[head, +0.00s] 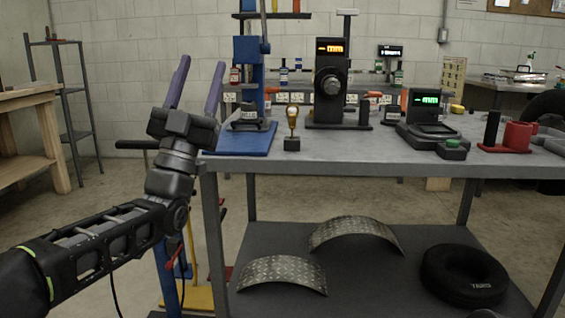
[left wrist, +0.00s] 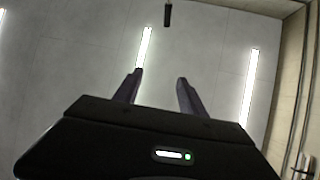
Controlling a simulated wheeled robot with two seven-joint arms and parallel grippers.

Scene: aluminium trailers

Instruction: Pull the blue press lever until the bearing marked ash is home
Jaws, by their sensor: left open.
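The blue press (head: 248,78) stands on its blue base (head: 240,141) at the near left corner of the grey bench. A thin dark lever (head: 264,30) shows at the upper right of its column. A dark labelled part (head: 248,116) sits low on the press; I cannot read an ash mark, and the bearing cannot be made out. My left gripper (head: 202,62) is left of the press, apart from it, with its purple fingers spread, empty and pointing up. The left wrist view shows the two fingers (left wrist: 158,78) apart against the ceiling. My right gripper is out of view.
The grey bench (head: 340,160) also holds a black press with an orange display (head: 330,85), a brass-topped piece (head: 292,128), a green-display gauge (head: 428,118) and a red cup (head: 517,134). Curved plates (head: 355,230) and a black ring (head: 463,275) lie on the lower shelf.

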